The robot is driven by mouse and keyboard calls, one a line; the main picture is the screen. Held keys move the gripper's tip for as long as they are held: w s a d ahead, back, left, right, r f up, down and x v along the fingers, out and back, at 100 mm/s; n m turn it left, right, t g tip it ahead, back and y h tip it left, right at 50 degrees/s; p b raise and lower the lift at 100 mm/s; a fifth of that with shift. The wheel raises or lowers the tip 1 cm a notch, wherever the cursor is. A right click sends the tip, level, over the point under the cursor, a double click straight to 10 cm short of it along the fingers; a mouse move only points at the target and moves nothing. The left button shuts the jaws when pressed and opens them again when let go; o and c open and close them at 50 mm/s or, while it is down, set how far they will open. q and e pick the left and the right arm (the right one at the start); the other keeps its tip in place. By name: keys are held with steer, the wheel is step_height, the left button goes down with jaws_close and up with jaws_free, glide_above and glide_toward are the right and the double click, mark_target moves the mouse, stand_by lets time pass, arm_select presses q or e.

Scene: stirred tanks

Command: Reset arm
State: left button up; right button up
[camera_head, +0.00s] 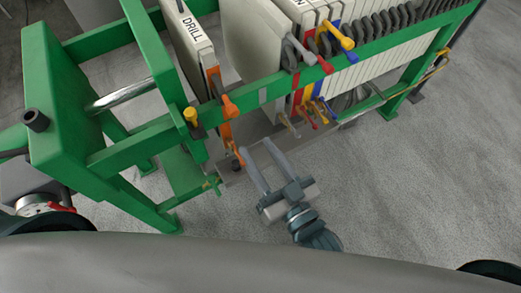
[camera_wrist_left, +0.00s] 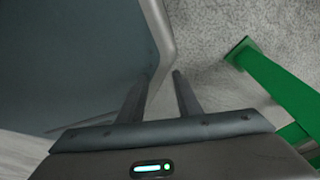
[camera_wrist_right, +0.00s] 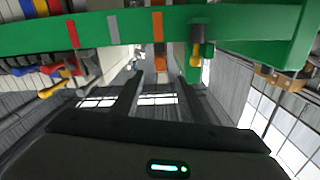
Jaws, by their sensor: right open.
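My right gripper (camera_head: 258,145) is in the head view, below the green frame's front rail, with its two fingers apart and nothing between them. In the right wrist view the same gripper (camera_wrist_right: 162,75) shows open and empty, pointing toward the green rail (camera_wrist_right: 130,28). My left gripper is not seen in the head view. In the left wrist view the left gripper (camera_wrist_left: 160,78) has its fingers apart, next to a large grey surface (camera_wrist_left: 75,60) that I cannot identify. I cannot tell whether they touch.
A green frame (camera_head: 75,130) holds pale plates, one labelled DRILL (camera_head: 187,38). Coloured handles, including a yellow one (camera_head: 346,42) and an orange one (camera_head: 229,108), stick out along the rail. A green leg (camera_wrist_left: 270,75) stands right of my left gripper. Grey floor (camera_head: 420,160) is clear at right.

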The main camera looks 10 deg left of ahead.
steer(key=shift+f, duration=0.1)
steer(key=d+f+g+h, duration=0.2)
steer(key=d+f, duration=0.1)
steer(key=f, duration=0.9)
steer(key=d+f+g+h, duration=0.15)
steer(key=d+f, duration=0.25)
steer(key=f, duration=0.9)
steer(key=d+f+g+h, duration=0.2)
steer(key=d+f, duration=0.1)
steer(key=f, duration=0.9)
steer(key=s+d+f+g+h, duration=0.1)
steer(key=s+d+f+g, duration=0.1)
steer(key=s+d+f, duration=0.3)
steer(key=s+d+f+m+g+h, duration=0.1)
steer(key=s+d+f+g+h, duration=0.1)
steer(key=s+d+f, duration=0.4)
steer(key=s+d+f+m+g+h, duration=0.1)
steer(key=s+d+f, duration=0.5)
steer(key=s+f, duration=0.8)
steer(key=shift+d+f+g+h, duration=0.15)
steer(key=shift+f+g+h, duration=0.15)
steer(key=shift+g, duration=0.45)
steer(key=shift+c, duration=1.1)
steer(key=shift+d, duration=0.1)
